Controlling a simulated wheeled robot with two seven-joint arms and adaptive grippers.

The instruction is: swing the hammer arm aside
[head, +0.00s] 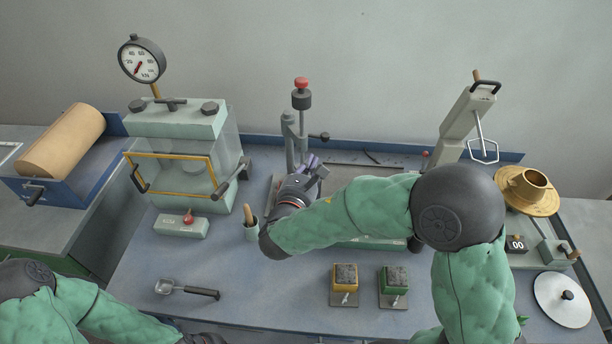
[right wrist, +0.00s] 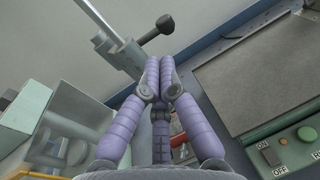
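A grey stand with a vertical rod, a dark weight and a red cap (head: 301,95) rises at the back middle of the bench. I take this to be the hammer, with a side arm ending in a black knob (head: 320,136). In the right wrist view the black knob (right wrist: 165,24) shows just beyond the fingertips, with a small gap apparent. My right gripper (head: 311,163) is in front of the stand, partly hiding its lower part; its purple fingers (right wrist: 160,62) are together with nothing visible between them.
A press with a dial gauge (head: 143,58) and clear guard stands at left. A machine with a tilted pale arm (head: 466,122) stands at right. A cup with a wooden handle (head: 251,230), a scoop (head: 187,289) and two small block stands (head: 345,284) are in front.

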